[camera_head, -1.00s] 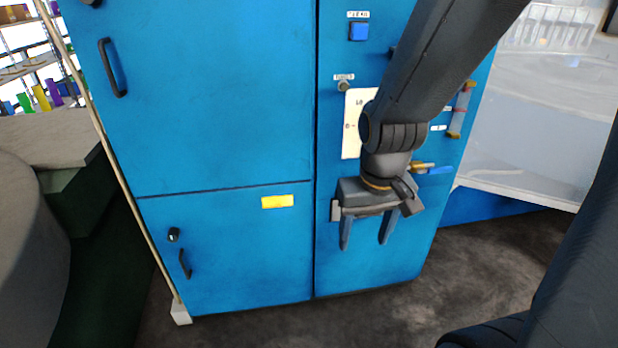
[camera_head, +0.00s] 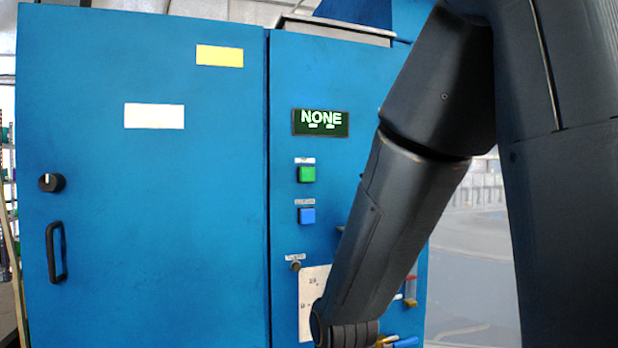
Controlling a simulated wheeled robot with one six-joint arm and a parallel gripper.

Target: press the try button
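A dark display (camera_head: 321,122) above the buttons reads "NONE". My arm crosses the right side of the panel, and its lower joint is at the bottom edge. My gripper is below the picture and cannot be seen.
A small round knob (camera_head: 295,266) and a white card (camera_head: 312,300) are below the buttons, the card partly behind my arm. The left door has a black handle (camera_head: 56,252) and a rotary knob (camera_head: 52,182). The panel front around both buttons is clear.

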